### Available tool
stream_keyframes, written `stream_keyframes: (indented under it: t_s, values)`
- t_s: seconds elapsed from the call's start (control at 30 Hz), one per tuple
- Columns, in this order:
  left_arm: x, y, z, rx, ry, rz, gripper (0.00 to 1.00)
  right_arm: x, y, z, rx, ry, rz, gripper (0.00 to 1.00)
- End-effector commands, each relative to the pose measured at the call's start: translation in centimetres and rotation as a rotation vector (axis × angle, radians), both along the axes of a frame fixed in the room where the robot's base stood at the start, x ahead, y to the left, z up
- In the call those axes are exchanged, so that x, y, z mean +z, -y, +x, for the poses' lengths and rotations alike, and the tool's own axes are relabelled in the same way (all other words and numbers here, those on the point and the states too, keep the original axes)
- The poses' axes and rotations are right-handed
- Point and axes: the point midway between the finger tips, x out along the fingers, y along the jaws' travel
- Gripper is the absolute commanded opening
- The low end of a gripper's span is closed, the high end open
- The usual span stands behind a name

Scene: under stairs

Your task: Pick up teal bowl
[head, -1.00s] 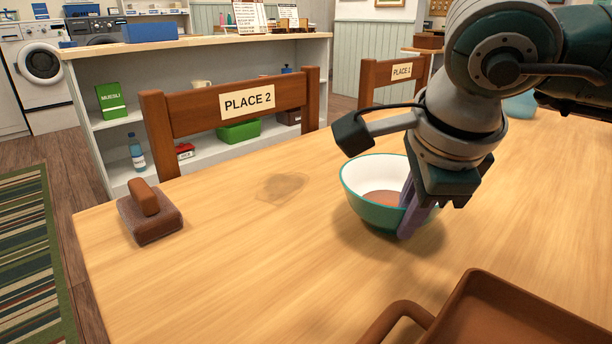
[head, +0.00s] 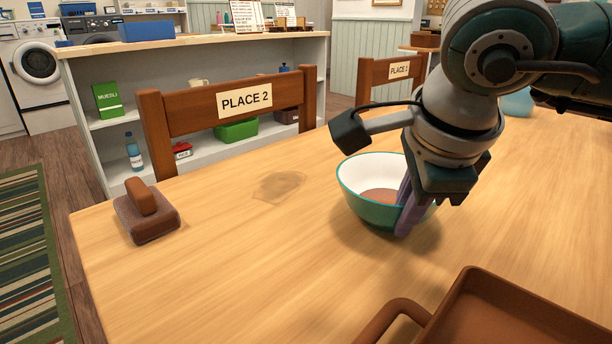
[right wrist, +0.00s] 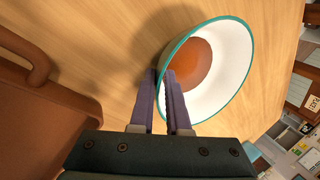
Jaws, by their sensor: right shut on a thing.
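The teal bowl (head: 372,212) is on the wooden table, right of the middle in the head view, upright or nearly so. It is teal outside, white inside, with a brown area at the bottom. My right gripper (head: 408,212) comes down on its near right side, its purple fingers shut on the bowl's wall. In the right wrist view the fingers of my right gripper (right wrist: 163,98) straddle the rim of the bowl (right wrist: 232,75). I cannot tell whether the bowl's base is clear of the table. My left gripper is not in view.
A brown tray (head: 500,318) with a handle lies at the table's near right. A brown block with a handle (head: 150,218) stands at the left edge. The PLACE 2 chair (head: 190,105) is at the far side. The table's middle left is clear, with a flat stain (head: 280,186).

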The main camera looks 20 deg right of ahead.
Motion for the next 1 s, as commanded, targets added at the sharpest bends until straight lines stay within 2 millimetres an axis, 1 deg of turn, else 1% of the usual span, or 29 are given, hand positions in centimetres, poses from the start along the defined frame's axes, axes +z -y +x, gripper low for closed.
stream_keyframes:
  t_s: [0.27, 0.47, 0.67, 1.0]
  values:
    - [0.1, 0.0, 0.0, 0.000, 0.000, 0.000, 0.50, 0.3, -0.1, 0.0, 0.001, -0.001, 0.001, 0.00]
    - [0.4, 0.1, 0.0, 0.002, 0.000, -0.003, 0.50, 1.5, -0.1, 0.1, 0.001, 0.002, 0.002, 0.00]
    - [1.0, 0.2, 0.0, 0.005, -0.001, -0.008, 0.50, 3.7, 0.0, 0.1, 0.001, 0.004, 0.001, 0.00]
    - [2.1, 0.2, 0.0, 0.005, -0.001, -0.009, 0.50, 8.8, 0.0, 0.1, 0.001, 0.004, 0.000, 0.00]
